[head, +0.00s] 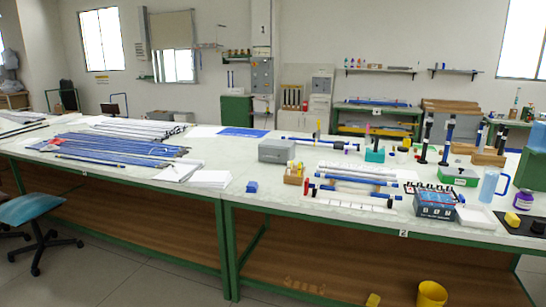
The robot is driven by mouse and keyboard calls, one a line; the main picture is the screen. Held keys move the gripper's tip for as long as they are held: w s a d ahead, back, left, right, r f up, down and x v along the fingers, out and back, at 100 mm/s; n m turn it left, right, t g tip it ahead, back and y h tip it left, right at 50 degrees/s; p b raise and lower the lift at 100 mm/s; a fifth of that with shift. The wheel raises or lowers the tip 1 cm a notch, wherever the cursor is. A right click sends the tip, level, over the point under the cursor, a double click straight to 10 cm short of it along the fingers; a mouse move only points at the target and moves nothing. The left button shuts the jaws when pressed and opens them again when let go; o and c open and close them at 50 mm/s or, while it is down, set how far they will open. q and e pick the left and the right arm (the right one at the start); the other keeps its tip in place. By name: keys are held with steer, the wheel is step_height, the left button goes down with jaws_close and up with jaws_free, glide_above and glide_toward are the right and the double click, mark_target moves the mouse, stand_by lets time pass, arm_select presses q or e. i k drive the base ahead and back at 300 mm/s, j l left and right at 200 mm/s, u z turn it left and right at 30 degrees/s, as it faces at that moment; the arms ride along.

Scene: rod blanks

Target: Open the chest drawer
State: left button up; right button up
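No piece in the head view is clearly recognisable as the chest. Several storage units stand by the back wall: a low green cabinet (236,110), a grey box-like unit (262,76) beside it, and a pale stacked unit (318,106) to their right. They are small and far off, so I cannot tell which has the drawer, or whether any drawer is open. Neither of my grippers is in view.
A long white-topped workbench (240,160) with green legs crosses the view between me and the back wall. Blue rods (110,147), papers (208,179), a grey box (276,151) and tools cover it. A blue stool (38,208) stands at left, a yellow bucket (431,294) at front right.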

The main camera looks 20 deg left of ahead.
mark_target(267, 154)
steer(key=i+j, duration=0.2)
steer(key=i+j+z, duration=0.15)
steer(key=j, duration=0.3)
steer(key=i+j, duration=0.3)
steer(key=i+j+z, duration=0.1)
steer(key=j, duration=0.25)
steer(key=i, duration=0.1)
